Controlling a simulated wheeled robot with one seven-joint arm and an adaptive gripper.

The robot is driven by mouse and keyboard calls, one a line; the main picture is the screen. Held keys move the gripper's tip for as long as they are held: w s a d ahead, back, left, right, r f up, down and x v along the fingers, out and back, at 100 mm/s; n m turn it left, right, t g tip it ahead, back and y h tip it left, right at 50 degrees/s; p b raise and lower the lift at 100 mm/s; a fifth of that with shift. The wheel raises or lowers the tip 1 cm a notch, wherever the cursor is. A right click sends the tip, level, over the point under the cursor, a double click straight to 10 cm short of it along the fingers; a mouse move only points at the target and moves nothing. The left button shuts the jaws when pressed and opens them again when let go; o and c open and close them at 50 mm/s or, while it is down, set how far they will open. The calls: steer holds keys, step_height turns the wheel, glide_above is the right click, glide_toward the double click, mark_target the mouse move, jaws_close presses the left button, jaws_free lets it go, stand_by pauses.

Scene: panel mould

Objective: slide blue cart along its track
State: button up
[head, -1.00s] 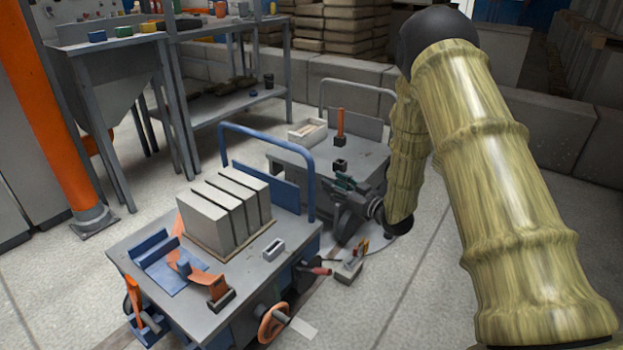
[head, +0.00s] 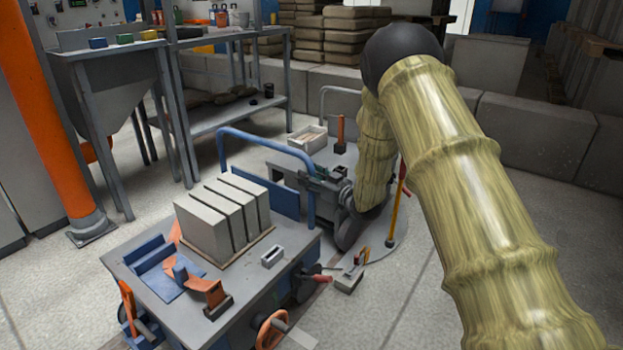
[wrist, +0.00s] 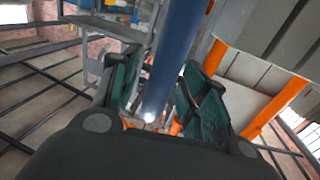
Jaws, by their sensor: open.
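The blue cart (head: 228,293) stands at the lower left of the head view, with a grey top and a raised blue tube handle (head: 262,142) at its back. My gripper (head: 309,179) is at the right leg of this handle, partly hidden by my arm. In the wrist view, a blue bar (wrist: 180,45) lies between the open green-padded fingers of my gripper (wrist: 163,88). A gap shows on the left of the bar; whether the right finger touches it cannot be told. The track (head: 300,338) shows only in part beside the cart.
Grey blocks (head: 222,222) and small tools stand on the cart top. A second grey cart or table with a tray (head: 307,139) is behind. A small box with tools (head: 348,280) is on the floor at the right. An orange post (head: 45,120) stands left.

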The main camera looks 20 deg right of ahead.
jaws_close()
steer(key=s+a+p, duration=0.7)
steer(key=s+a, duration=0.8)
steer(key=a, duration=0.4)
steer(key=shift+s+a, duration=0.25)
steer(key=shift+a, duration=0.1)
jaws_free()
